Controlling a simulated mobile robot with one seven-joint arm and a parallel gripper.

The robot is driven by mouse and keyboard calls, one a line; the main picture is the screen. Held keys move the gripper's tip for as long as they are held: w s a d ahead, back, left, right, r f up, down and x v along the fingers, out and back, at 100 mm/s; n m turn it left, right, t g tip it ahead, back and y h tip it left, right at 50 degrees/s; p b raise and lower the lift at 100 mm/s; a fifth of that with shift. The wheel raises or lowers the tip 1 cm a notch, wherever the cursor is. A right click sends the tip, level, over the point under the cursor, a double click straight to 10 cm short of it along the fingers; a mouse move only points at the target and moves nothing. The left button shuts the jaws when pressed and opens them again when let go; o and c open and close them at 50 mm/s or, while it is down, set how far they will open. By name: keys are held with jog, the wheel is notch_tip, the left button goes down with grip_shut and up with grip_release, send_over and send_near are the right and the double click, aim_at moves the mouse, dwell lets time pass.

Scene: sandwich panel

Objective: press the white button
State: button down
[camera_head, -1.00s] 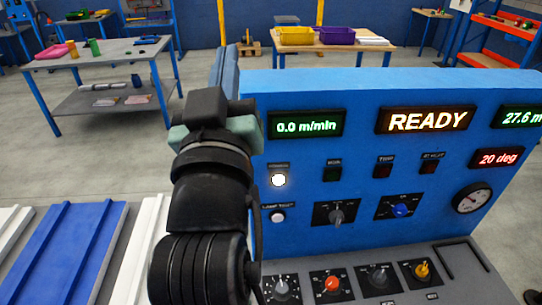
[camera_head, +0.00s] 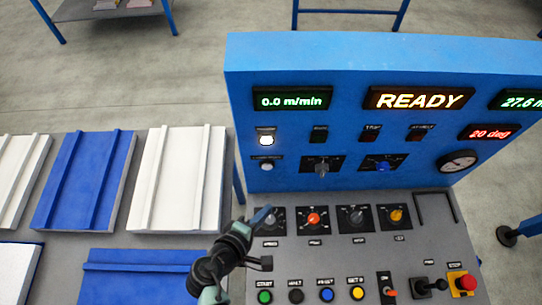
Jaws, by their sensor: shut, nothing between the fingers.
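A small round white button (camera_head: 266,166) sits on the left of the upright blue panel (camera_head: 330,60), under a small label. Just above it is a bright, lit white square lamp (camera_head: 266,139). My gripper (camera_head: 262,215) is at the left end of the sloping grey console, below the button and in front of the leftmost knob. Its fingers are small in the picture and look closed and empty. It appears apart from the button, which is in full view.
Below are coloured push buttons such as the green one (camera_head: 264,297), and a red mushroom button (camera_head: 467,283). White and blue panels (camera_head: 84,180) lie on the table at the left.

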aim_at(267, 166)
dwell(0.3)
jog(key=w+b, duration=0.3)
jog(key=w, duration=0.5)
jog(key=shift+w, duration=0.4)
jog(key=shift+w, duration=0.15)
dwell(1.7)
jog(key=shift+w, duration=0.25)
jog(key=shift+w+b, duration=0.4)
jog(key=shift+b, duration=0.05)
dwell(0.8)
jog(key=shift+s, duration=0.1)
jog(key=shift+s+p, duration=0.4)
jog(key=shift+s, duration=0.3)
